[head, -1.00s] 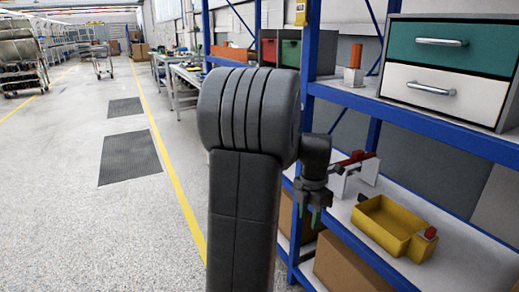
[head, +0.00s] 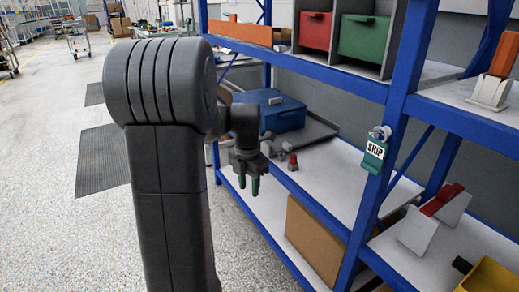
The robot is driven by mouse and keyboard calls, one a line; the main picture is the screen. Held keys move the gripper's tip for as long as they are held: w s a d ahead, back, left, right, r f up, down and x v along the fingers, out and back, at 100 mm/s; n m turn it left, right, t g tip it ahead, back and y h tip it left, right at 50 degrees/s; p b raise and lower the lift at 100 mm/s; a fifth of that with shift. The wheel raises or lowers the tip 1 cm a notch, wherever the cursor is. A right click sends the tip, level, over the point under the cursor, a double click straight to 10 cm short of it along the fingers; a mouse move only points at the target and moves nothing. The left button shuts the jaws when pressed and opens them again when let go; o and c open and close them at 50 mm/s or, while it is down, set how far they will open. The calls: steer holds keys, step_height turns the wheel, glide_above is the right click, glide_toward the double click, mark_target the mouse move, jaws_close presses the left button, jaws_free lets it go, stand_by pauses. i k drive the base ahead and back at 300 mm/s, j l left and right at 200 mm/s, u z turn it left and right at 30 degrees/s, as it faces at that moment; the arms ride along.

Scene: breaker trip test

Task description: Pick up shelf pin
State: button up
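My gripper (head: 248,186) hangs pointing down in front of the shelving, left of the blue upright. Its two green-tipped fingers are apart with nothing seen between them. A green tag reading SHIP (head: 374,155) hangs on the blue upright from a small pale round peg (head: 380,132), which could be the shelf pin; I cannot tell for certain. The gripper is well to the left of the tag and peg, apart from them. Small grey pieces with red tops (head: 292,162) sit on the middle shelf behind the gripper.
The blue upright (head: 392,130) stands between two shelf bays. A blue case (head: 285,112), a cardboard box (head: 316,240), a red-topped grey stand (head: 432,218) and a yellow bin (head: 488,274) are on the shelves. Open floor (head: 50,235) lies left.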

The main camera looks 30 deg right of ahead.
mark_target(294, 157)
steer(key=i+l, duration=0.1)
steer(key=i, duration=0.25)
steer(key=i+l, duration=0.1)
steer(key=i, duration=0.25)
steer(key=i+l+z, duration=0.1)
steer(key=l+z, duration=0.2)
steer(key=i+l+z, duration=0.15)
steer(key=z, duration=0.15)
